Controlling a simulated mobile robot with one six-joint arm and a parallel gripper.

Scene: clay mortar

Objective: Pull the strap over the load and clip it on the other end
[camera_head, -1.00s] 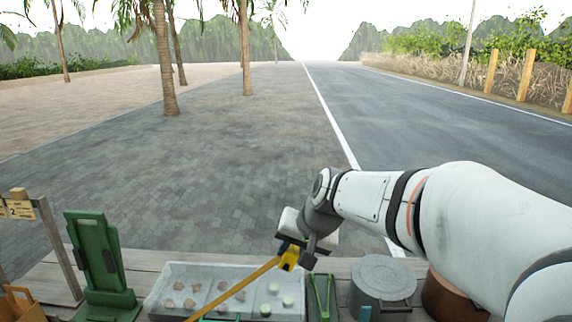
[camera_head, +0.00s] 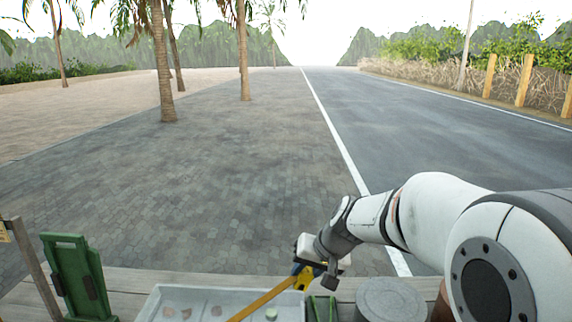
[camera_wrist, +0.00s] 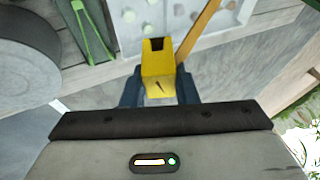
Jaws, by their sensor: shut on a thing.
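My gripper (camera_wrist: 160,92) is shut on a yellow clip (camera_wrist: 158,66), seen between its dark fingers in the wrist view. In the head view the yellow clip (camera_head: 304,278) hangs at my gripper (camera_head: 312,272), above the back of the wooden table. The strap (camera_wrist: 197,30) also shows beside the clip in the wrist view. The strap's other end and its fastening point are not visible.
A clear tray (camera_head: 150,303) with several small pieces stands on the wooden table (camera_head: 20,292). A green stand (camera_head: 72,275) is at left.

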